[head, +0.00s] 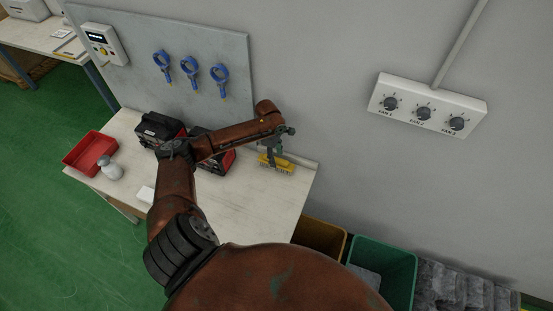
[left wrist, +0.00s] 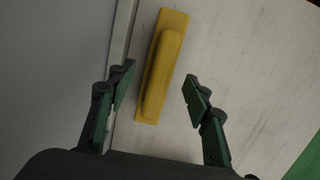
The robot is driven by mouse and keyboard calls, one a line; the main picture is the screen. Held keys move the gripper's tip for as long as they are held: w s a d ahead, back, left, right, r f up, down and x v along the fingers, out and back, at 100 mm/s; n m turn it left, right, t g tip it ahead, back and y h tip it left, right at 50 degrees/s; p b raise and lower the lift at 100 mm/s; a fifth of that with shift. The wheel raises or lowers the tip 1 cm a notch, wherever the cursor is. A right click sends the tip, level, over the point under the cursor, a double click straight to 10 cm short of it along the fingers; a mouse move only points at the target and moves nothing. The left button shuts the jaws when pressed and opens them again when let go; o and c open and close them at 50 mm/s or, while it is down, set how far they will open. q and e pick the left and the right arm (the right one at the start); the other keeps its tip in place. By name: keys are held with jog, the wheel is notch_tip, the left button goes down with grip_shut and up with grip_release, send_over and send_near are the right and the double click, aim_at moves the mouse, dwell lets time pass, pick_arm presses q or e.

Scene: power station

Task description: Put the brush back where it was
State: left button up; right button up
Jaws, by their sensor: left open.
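The yellow brush (head: 284,166) lies on the light worktable (head: 262,211), near its back right corner by the wall. In the left wrist view the brush (left wrist: 161,67) shows its long yellow back and raised handle between and beyond my fingertips. My left gripper (head: 276,158) is over the brush in the head view. In the left wrist view this gripper (left wrist: 157,88) is open, one finger on each side of the brush's line, with visible gaps to both. Whether the fingers are above or level with the brush is hard to tell. My right gripper is not in view.
Two black-and-red boxes (head: 158,128) stand behind my left arm. A red tray (head: 91,153) and a grey-white bottle (head: 110,168) are at the table's left. Blue tools (head: 190,70) hang on the grey board. A yellow bin (head: 321,238) and green bin (head: 384,262) stand right of the table.

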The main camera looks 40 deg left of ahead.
pick_arm(q)
notch_tip(320, 180, up, 10)
jog(key=a, duration=0.1)
jog(key=shift+s+p, duration=0.15)
jog(key=shift+p, duration=0.25)
jog(key=shift+a, duration=0.1)
